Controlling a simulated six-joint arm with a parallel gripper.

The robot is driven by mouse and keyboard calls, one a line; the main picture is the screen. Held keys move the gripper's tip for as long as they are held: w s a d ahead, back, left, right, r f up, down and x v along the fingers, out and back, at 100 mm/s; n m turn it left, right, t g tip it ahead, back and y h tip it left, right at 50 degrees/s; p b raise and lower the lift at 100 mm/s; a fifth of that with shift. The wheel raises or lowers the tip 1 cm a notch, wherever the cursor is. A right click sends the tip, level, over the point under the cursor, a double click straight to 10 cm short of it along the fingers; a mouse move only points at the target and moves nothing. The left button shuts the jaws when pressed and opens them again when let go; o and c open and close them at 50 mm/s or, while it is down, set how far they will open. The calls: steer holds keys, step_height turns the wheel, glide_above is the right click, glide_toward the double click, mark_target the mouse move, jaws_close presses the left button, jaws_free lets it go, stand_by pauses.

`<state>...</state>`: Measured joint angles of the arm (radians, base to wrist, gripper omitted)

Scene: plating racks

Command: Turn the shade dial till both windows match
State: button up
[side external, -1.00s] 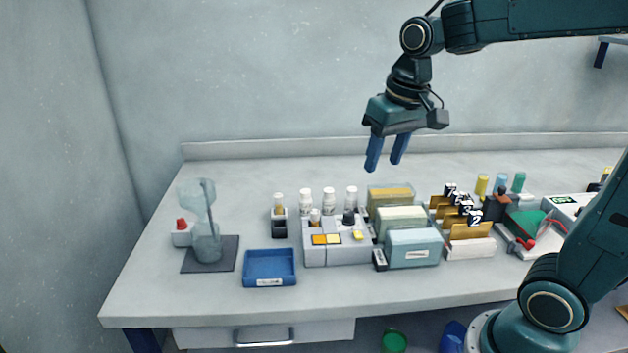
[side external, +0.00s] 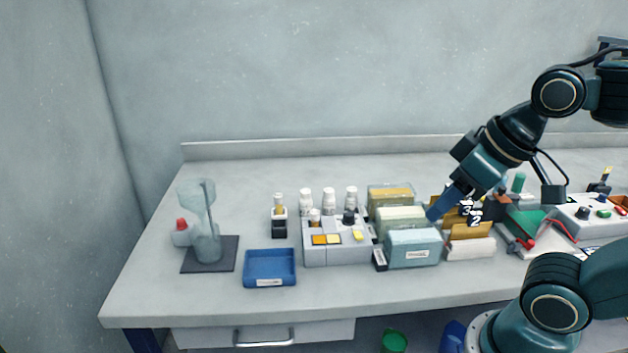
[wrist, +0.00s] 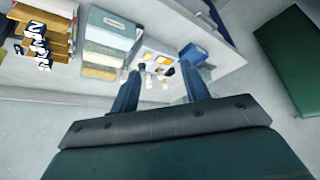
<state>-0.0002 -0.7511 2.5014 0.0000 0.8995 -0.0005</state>
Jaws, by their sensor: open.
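The grey shade box (side external: 350,253) stands mid-table with two small windows on its sloped face. My gripper (side external: 433,214) is open and empty, tilted, right of the box and near the tubs. In the wrist view the box (wrist: 150,56) shows between the spread fingers of my gripper (wrist: 162,62).
Several lidded tubs (side external: 412,248) stand directly right of the box. Numbered brown cards (side external: 470,231) stand beyond them. White bottles (side external: 329,200) stand behind the box. A blue tray (side external: 269,268) and a glass hourglass-shaped vessel (side external: 206,240) are left. The table's front strip is clear.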

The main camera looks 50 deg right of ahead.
steer(key=shift+w+r, duration=0.1)
stand_by(0.5)
steer(key=n+g, duration=0.6)
glide_above(349, 213)
step_height(349, 213, down, 3)
step_height(349, 213, down, 14)
stand_by(0.9)
steer(key=shift+c, duration=0.5)
